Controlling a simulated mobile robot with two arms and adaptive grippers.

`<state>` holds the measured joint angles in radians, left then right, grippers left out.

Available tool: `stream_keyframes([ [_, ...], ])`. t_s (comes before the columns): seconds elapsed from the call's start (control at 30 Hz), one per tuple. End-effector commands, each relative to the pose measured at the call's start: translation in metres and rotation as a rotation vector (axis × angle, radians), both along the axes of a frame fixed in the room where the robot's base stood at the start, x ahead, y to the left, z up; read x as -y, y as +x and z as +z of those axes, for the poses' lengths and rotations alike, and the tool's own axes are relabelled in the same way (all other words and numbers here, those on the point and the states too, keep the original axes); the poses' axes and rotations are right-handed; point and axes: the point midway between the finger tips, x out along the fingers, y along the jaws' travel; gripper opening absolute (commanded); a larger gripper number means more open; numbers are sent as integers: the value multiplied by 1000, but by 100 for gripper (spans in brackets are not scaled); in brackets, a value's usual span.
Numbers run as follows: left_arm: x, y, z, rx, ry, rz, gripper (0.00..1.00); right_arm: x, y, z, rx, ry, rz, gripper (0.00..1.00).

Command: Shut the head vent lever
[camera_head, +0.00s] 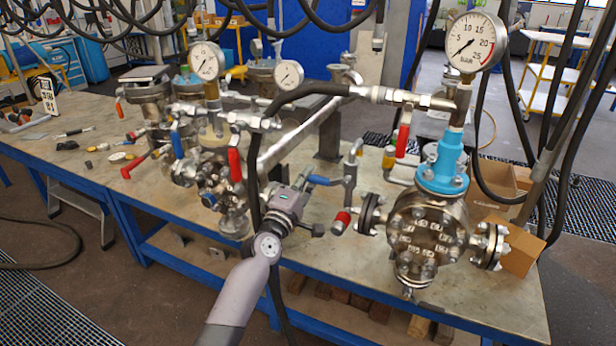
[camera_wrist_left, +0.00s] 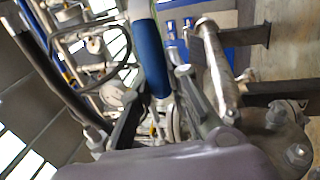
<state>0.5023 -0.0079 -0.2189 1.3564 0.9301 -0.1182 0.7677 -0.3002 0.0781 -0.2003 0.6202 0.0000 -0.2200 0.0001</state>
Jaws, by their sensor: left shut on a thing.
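A blue lever handle (camera_head: 325,181) sits on a small valve and pipe in the middle of the bench, left of the large flanged vessel (camera_head: 425,235). My left gripper (camera_head: 303,190) reaches it from the front left and is shut on the handle's left end. In the left wrist view the blue handle (camera_wrist_left: 150,55) runs between the two fingers of the gripper (camera_wrist_left: 158,88). The fingers partly hide its lower end. I cannot tell the lever's exact angle to its pipe. My right gripper is not in view.
A black hose (camera_head: 300,92) arches over my left gripper. Another vessel with a red lever (camera_head: 235,164) stands close on the left. The bench's front edge is near my arm.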

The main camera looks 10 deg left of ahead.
Motion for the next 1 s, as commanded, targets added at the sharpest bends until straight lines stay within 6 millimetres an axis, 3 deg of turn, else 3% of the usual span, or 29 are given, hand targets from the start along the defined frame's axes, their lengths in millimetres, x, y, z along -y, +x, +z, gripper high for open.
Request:
stream_keyframes([
  [0.43, 0, 0, -4, -8, -13, -1, 0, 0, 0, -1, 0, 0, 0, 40],
  [0.47, 0, 0, -4, -8, -13, -1, 16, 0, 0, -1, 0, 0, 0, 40],
  [0.7, 0, 0, -3, -7, -12, -1, 32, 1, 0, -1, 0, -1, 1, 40],
  [0.8, 0, 0, -2, -6, -11, 0, 37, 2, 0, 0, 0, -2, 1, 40],
  [1.0, 0, 0, -2, -4, -10, 0, 37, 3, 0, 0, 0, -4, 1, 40],
])
